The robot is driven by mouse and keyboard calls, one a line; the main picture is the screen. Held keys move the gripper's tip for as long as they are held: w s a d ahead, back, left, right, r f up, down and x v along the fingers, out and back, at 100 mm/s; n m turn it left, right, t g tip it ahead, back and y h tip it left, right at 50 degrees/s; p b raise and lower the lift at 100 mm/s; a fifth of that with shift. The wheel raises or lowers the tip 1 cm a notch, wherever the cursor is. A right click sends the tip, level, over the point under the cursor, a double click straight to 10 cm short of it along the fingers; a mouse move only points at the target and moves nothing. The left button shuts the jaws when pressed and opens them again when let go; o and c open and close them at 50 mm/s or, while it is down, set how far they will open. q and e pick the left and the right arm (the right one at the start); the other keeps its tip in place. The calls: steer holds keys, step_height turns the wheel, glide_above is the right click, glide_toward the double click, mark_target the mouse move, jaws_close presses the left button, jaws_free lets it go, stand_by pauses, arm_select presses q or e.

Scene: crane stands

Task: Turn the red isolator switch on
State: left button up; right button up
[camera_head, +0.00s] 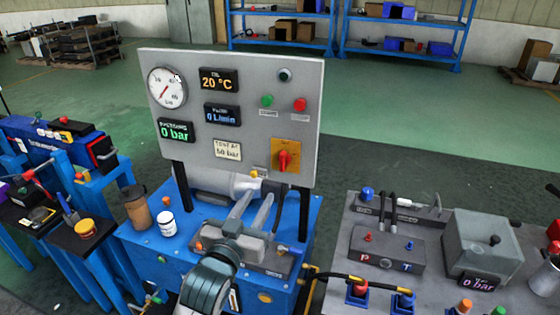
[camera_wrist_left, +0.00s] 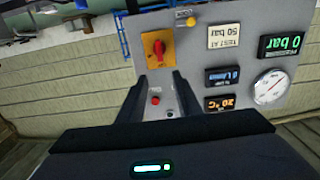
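The red isolator switch (camera_head: 284,161) is a red knob on a yellow-orange plate at the lower right of the grey panel (camera_head: 240,60). Its handle looks upright. In the left wrist view the panel appears upside down, with the red switch (camera_wrist_left: 158,47) beyond the fingertips. My left gripper (camera_head: 261,194) is in front of the panel, below and left of the switch. Its two fingers are apart, with nothing between them, and it does not touch the switch. The left gripper also shows in its wrist view (camera_wrist_left: 160,78). My right gripper is not in view.
A green button (camera_head: 267,101) and a red button (camera_head: 300,105) sit above the switch. The panel stands on a blue bench (camera_head: 150,240) with a white jar (camera_head: 167,224). A grey bench (camera_head: 335,230) with hydraulic parts stands at the right. Space before the switch looks clear.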

mark_target(281, 160)
arm_select(q)
steer(key=shift+w, duration=0.1)
steer(key=p+x, duration=0.4)
steer(key=x, duration=1.3)
steer(key=shift+w+f, duration=0.1)
jaws_close()
